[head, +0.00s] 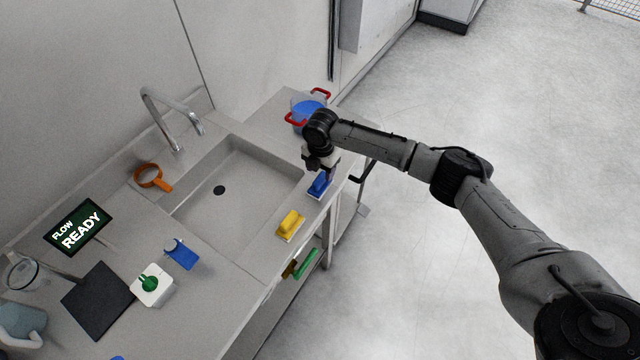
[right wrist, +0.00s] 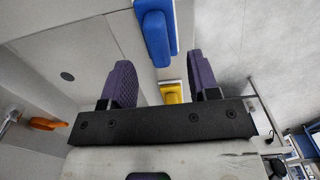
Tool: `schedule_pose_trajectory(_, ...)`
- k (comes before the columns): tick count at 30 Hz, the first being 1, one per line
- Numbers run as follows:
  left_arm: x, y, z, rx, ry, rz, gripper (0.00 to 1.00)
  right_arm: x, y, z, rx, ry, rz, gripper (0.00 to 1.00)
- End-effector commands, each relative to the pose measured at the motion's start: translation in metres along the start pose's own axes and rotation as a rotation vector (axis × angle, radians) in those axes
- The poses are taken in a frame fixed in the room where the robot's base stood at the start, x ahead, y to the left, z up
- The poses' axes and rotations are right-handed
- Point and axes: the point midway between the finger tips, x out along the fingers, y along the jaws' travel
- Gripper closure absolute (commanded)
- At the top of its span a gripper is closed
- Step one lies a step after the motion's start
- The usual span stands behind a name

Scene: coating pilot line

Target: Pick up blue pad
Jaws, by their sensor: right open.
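The blue pad (head: 319,186) is a block with a raised grip on the strip at the right of the sink. It also shows in the right wrist view (right wrist: 154,38), just beyond the fingertips and between their lines. My right gripper (head: 321,171) is open and empty, close above the blue pad in the head view. Its two dark fingers (right wrist: 161,72) stand apart in the right wrist view, and the pad is not between them. The arm partly hides the pad's upper end in the head view. My left gripper is not in view.
A yellow pad (head: 291,224) lies near the blue one along the sink edge. A blue pot with red handles (head: 309,109) stands behind my gripper. The sink (head: 240,185) is empty. Green and yellow items (head: 302,264) hang at the bench front.

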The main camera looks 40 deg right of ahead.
Motion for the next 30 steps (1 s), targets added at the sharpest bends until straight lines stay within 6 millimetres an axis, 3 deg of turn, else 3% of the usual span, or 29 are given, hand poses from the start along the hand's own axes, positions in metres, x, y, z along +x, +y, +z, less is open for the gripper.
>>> schedule_pose_trajectory(12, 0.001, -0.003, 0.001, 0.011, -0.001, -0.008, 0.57, 0.046, 0.002, -0.002, 0.001, 0.000, -0.002, 0.45)
schedule_pose_trajectory(23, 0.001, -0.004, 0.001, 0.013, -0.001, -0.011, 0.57, 0.052, 0.002, -0.002, 0.001, -0.001, -0.001, 0.45)
schedule_pose_trajectory(30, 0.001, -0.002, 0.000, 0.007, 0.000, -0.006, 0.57, 0.052, 0.002, -0.002, 0.001, -0.001, -0.001, 0.67)
